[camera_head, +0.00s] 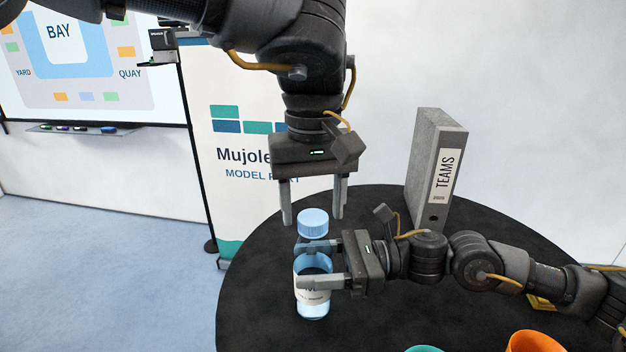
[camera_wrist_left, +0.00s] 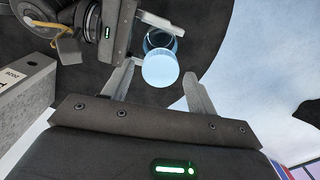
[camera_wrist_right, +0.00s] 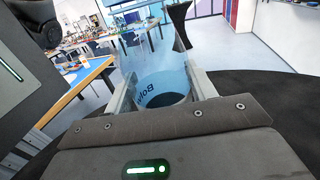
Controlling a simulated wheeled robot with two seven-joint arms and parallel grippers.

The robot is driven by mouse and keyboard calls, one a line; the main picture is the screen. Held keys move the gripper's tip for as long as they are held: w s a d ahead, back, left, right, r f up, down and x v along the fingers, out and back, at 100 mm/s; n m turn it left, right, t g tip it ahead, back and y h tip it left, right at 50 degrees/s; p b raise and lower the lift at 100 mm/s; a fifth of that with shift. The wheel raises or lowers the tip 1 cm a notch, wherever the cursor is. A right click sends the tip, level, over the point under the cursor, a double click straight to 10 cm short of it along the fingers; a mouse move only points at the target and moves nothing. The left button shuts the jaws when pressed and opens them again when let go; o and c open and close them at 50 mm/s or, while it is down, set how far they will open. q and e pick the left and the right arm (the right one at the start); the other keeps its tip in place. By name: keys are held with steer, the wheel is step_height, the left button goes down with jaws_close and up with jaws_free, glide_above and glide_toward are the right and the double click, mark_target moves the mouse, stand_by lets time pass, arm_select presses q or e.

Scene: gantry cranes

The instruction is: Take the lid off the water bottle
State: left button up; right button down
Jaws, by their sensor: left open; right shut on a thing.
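The light blue lid (camera_head: 313,223) shows apart from the bottle, above its mouth, with a gap between them. My left gripper (camera_head: 312,219) points down over it, open, with one finger on either side and no visible contact. The lid also shows between the left fingertips in the left wrist view (camera_wrist_left: 161,69). The translucent blue water bottle (camera_head: 313,306), with a white label, stands upright near the table's left edge. My right gripper (camera_head: 303,265) comes from the right and is shut on its upper part. The bottle's dark open mouth shows in the right wrist view (camera_wrist_right: 165,98).
The round black table (camera_head: 270,290) carries a grey binder (camera_head: 437,165) at the back. An orange cup (camera_head: 535,341) and a teal cup (camera_head: 424,349) stand at the front. A banner (camera_head: 232,150) stands behind the table. The table between bottle and cups is clear.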

arm_select(q)
steer(key=shift+f, duration=0.45)
